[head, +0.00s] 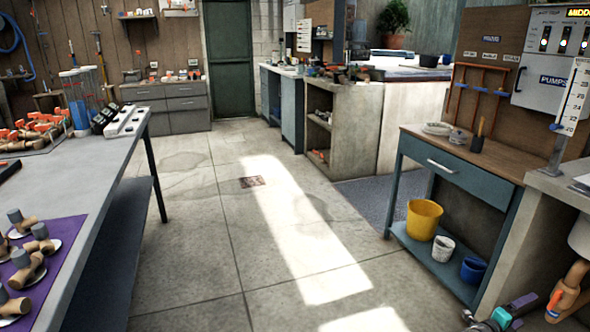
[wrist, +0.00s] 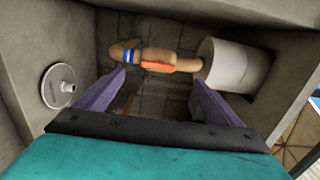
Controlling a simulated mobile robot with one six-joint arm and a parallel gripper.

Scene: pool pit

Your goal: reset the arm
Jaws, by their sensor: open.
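My gripper (head: 525,308) is low at the bottom right of the head view, in front of the pale counter unit. In the wrist view its two purple fingers (wrist: 158,82) stand wide apart with nothing held between them. A tan bent pipe (wrist: 157,60) with orange and blue bands lies just beyond the fingertips. It also shows in the head view (head: 571,285), right of the gripper. I cannot tell whether the fingers touch it. The pipe meets a white cylinder (wrist: 222,66) at its right end. Much of my arm is out of view.
Concrete walls surround the gripper; a white disc (wrist: 58,86) is on the left one. A blue-framed workbench (head: 470,168) stands beside the counter, with a yellow bucket (head: 424,220) on its shelf. A long grey table (head: 100,190) is at left. The middle floor is clear.

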